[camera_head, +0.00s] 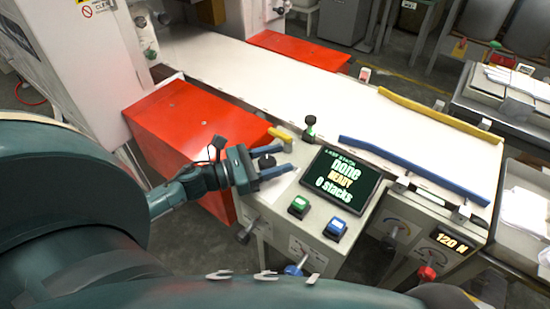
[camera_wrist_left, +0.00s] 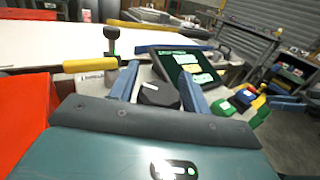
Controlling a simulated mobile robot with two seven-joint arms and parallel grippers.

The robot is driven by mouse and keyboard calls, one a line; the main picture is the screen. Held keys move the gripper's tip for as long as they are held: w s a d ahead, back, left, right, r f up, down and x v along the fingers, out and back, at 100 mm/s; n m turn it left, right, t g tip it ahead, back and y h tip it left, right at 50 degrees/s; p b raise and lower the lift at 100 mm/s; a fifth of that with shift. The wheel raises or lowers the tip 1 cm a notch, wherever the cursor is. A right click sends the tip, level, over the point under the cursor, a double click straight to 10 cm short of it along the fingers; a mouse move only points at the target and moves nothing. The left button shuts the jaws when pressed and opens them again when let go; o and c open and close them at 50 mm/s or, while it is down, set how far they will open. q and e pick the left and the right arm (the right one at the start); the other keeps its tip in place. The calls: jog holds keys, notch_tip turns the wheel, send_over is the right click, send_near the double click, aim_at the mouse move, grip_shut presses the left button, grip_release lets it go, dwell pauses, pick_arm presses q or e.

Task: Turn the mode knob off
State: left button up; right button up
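A black knob (camera_head: 267,161) with a white mark on its top sits on the control panel's upper left. I take it to be the mode knob; its label cannot be read. My left gripper (camera_head: 284,159) is open, with its blue fingers on either side of the knob. In the left wrist view the knob (camera_wrist_left: 160,94) lies between the open fingers (camera_wrist_left: 160,82), with a visible gap at each side. Whether the fingers are level with it or slightly above, I cannot tell. My right gripper is in neither view.
A screen (camera_head: 341,181) reading "none READY 0 stacks" stands right of the knob. A green button (camera_head: 299,206), blue button (camera_head: 335,229), black-topped lever (camera_head: 309,129) and yellow handle (camera_head: 281,134) are close by. A red box (camera_head: 180,125) stands left; a white belt (camera_head: 300,85) runs behind.

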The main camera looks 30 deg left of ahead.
pick_arm(q)
jog(key=c, duration=0.7)
